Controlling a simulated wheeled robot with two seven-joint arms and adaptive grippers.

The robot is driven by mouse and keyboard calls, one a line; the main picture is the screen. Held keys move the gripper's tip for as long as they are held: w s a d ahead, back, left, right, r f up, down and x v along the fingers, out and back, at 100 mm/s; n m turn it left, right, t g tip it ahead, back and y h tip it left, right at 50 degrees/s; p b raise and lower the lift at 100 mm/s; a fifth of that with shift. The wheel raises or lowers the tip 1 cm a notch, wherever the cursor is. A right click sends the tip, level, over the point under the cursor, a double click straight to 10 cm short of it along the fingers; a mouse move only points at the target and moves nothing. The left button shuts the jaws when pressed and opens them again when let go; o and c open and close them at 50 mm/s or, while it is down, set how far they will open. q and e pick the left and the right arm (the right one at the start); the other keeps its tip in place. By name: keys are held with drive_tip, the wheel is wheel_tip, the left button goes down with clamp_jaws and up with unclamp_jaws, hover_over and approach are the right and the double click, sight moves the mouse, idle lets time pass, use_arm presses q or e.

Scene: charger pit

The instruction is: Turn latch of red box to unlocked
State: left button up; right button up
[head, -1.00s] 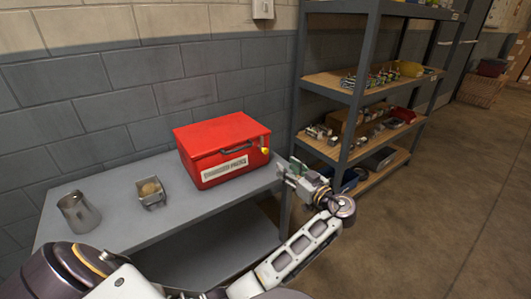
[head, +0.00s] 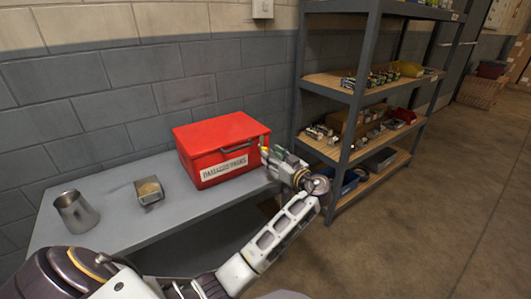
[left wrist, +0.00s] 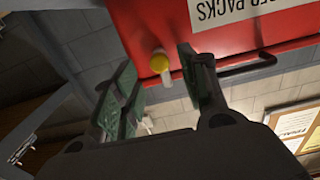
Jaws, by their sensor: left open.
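The red box (head: 212,140) stands shut on the grey table, with a dark handle (head: 238,147) and a white label on its front. Its latch, a yellow round knob (left wrist: 159,61) with a short pale piece, is at the box's right front edge; in the head view my gripper mostly hides it. My left gripper (head: 268,157) is at that corner, open. In the left wrist view the latch lies between its two green-padded fingers (left wrist: 157,72), with space beside each; I cannot tell whether they touch it. My right gripper is not in view.
A metal mug (head: 76,212) and a small tray with tan contents (head: 149,191) stand on the table's left part. A grey shelf rack (head: 352,135) with bins and small parts is close to the right of my gripper. Open floor lies farther right.

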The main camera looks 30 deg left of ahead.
sight(266, 148)
use_arm(q)
drive_tip(key=x, duration=0.4)
drive_tip(key=shift+w+a+b, duration=0.1)
drive_tip(key=shift+a+b, duration=0.1)
drive_tip(key=shift+b, duration=0.2)
drive_tip(key=shift+w+a, duration=0.1)
drive_tip(key=shift+a, duration=0.1)
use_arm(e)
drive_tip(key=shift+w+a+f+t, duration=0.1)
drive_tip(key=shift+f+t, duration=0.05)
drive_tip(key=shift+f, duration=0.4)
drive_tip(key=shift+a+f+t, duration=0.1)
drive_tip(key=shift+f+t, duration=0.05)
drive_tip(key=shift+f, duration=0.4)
use_arm(q)
clamp_jaws()
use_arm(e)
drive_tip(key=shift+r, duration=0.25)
